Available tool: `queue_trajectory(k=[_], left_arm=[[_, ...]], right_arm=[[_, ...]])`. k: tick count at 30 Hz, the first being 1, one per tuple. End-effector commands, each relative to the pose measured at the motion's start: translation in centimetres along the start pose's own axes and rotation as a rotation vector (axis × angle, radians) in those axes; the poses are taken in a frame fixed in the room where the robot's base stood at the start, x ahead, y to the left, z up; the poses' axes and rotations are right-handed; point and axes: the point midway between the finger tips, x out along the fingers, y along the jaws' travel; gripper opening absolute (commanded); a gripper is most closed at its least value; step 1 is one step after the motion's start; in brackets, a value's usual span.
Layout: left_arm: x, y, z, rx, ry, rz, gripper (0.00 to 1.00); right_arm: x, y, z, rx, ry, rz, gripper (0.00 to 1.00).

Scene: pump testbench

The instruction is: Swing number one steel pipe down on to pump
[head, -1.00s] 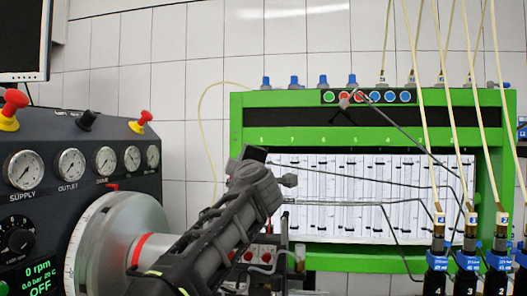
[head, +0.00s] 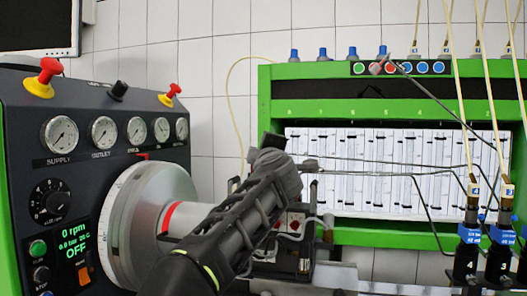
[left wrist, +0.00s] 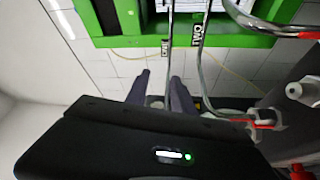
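In the left wrist view, the number one steel pipe (left wrist: 170,22), with a small black tag that seems to read ONE, comes down between the two fingers of my left gripper (left wrist: 161,86). The fingers stand apart on either side of it, and I cannot tell whether either touches it. The number two pipe (left wrist: 201,62), tagged TWO, runs just right of them. In the head view, my left gripper (head: 272,148) is at the left ends of the thin steel pipes (head: 405,160). A small unit with red parts, perhaps the pump (head: 292,222), is partly hidden behind my arm. My right gripper is not in view.
A black control panel (head: 110,90) with gauges stands at the left, beside a large steel drum (head: 140,205). The green frame (head: 300,75) stands behind the pipes. Black bottles (head: 466,262) with hoses stand at the right.

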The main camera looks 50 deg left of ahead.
Motion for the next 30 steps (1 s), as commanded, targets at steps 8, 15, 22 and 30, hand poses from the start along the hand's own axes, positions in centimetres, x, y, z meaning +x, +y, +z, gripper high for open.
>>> queue_trajectory(k=[8,15,22,30], left_arm=[[-0.1,0.0,0.0,0.000,-0.001,0.001,0.29],[-2.6,-0.1,0.0,-0.001,-0.002,0.002,0.29],[-6.3,0.0,0.0,-0.002,-0.002,0.002,0.29],[-7.9,0.0,0.0,0.000,0.000,0.000,0.29]], right_arm=[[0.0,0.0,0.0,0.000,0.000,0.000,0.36],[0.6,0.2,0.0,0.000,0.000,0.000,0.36],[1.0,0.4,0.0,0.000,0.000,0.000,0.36],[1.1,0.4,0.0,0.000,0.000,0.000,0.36]])
